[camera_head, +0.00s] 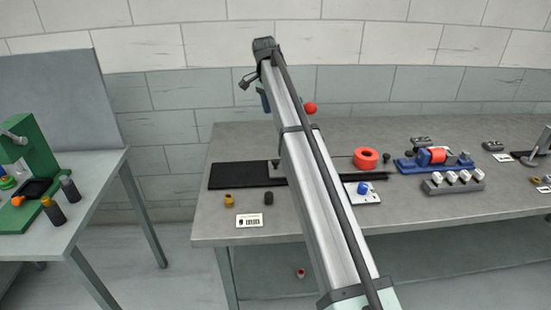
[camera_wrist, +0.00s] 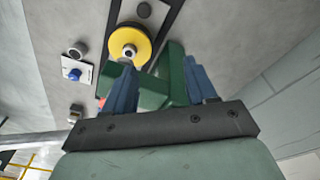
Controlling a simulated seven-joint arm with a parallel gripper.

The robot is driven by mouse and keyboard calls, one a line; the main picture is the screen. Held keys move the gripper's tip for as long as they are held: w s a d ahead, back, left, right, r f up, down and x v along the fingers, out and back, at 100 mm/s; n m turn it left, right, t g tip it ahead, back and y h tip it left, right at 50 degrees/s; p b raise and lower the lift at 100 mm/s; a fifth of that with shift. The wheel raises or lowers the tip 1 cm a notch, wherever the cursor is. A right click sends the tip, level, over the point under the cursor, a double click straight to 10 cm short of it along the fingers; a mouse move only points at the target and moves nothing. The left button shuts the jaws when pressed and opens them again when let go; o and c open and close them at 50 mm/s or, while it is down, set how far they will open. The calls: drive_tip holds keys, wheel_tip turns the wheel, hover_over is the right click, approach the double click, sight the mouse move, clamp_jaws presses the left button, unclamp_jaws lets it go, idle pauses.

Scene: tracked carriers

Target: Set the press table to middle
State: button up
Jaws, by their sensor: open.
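In the wrist view a green carrier (camera_wrist: 176,72) with a yellow disc (camera_wrist: 130,44) stands at a dark-edged track (camera_wrist: 110,40); I take it for the press table but cannot be sure. My gripper (camera_wrist: 160,65) is open, with blue fingers, and green parts show between and beyond them. I cannot tell whether the fingers touch the green part. The carrier's place along the track is hidden there.
A white plate with a blue button (camera_head: 362,188) lies on the bench right of my arm; the button also shows in the wrist view (camera_wrist: 74,73). A green machine (camera_head: 25,150) stands on the left table.

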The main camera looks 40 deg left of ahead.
sight(275, 161)
drive_tip(key=shift+n+g+y, duration=0.4)
drive_tip(key=shift+n+g, duration=0.3)
drive_tip(key=shift+n, duration=0.2)
drive_tip(key=d+f, duration=0.1)
drive_tip(key=f, duration=0.5)
drive_tip(key=s+d+f, duration=0.1)
drive_tip(key=f, duration=0.5)
drive_tip(key=s+d+f, duration=0.1)
drive_tip(key=f, duration=0.4)
drive_tip(key=shift+s+f, duration=0.15)
drive_tip(key=shift+f, duration=0.25)
clamp_jaws()
